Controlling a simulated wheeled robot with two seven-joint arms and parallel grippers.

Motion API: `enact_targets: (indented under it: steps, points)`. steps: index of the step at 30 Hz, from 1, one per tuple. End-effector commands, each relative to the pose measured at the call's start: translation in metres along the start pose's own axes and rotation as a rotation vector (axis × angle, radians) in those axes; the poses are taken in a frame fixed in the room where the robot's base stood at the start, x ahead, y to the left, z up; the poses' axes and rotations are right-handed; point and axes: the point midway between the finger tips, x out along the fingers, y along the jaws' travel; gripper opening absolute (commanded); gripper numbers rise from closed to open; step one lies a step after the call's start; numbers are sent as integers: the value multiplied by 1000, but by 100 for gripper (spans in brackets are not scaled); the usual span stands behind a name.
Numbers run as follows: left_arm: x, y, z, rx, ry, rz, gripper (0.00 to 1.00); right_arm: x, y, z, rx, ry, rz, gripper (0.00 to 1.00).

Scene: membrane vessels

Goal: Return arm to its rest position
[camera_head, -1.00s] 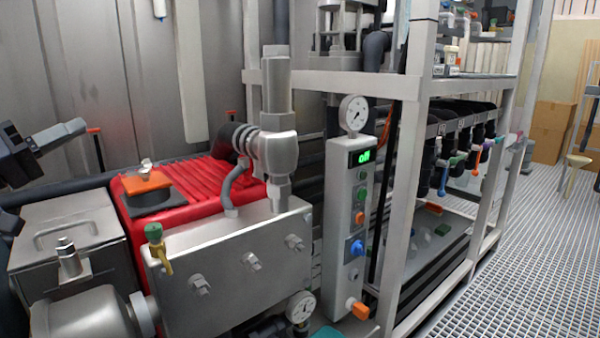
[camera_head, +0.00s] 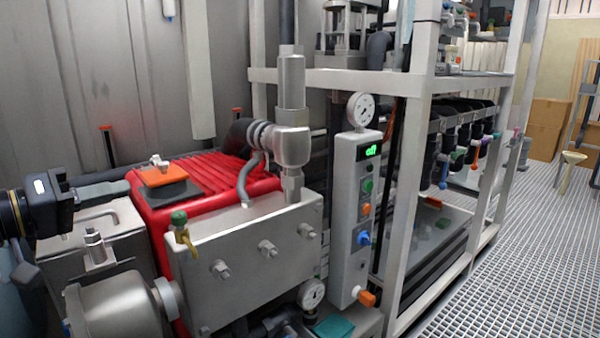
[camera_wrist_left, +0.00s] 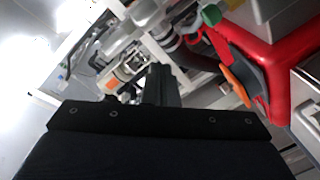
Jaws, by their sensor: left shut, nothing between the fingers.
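My left gripper (camera_head: 128,189) comes in from the left edge in the head view, its dark wrist at the left and its narrow grey fingers pointing right. It is shut and empty. The fingers are above the grey metal box (camera_head: 95,240), at the left end of the red pump housing (camera_head: 205,172). In the left wrist view the gripper body fills the bottom and the closed fingers (camera_wrist_left: 160,80) point up the picture. The red housing (camera_wrist_left: 285,65) is to their right. My right gripper is not in view.
A steel block (camera_head: 245,255) with a green-handled tap (camera_head: 180,222) stands in front of the red housing. A control box (camera_head: 355,210) with a green lit display and a gauge (camera_head: 362,108) stands by the white rack (camera_head: 405,190). The grated floor (camera_head: 530,240) at the right is mostly clear.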

Motion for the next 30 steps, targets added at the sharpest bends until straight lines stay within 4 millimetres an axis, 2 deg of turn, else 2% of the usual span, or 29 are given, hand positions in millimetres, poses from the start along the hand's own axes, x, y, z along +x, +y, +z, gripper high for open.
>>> enact_targets:
  steps: [1,5,7,9,12,18,25,27,30]
  points:
    - [2,0,20,-15,-41,-29,0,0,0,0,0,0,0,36]
    - [2,-8,79,-60,-156,-135,0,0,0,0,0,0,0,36]
    - [-2,-15,120,-81,-231,-210,0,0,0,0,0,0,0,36]
    - [-11,-24,166,-94,-308,-297,0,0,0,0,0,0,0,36]
    - [-28,-39,223,-98,-396,-412,0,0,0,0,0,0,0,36]
    - [-59,-67,304,-65,-505,-574,0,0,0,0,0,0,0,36]
    - [-91,-97,374,15,-581,-706,0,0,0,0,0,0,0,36]
    - [-92,-76,350,8,-576,-706,0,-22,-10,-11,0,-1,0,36]
    - [-93,-62,335,7,-576,-706,0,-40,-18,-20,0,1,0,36]
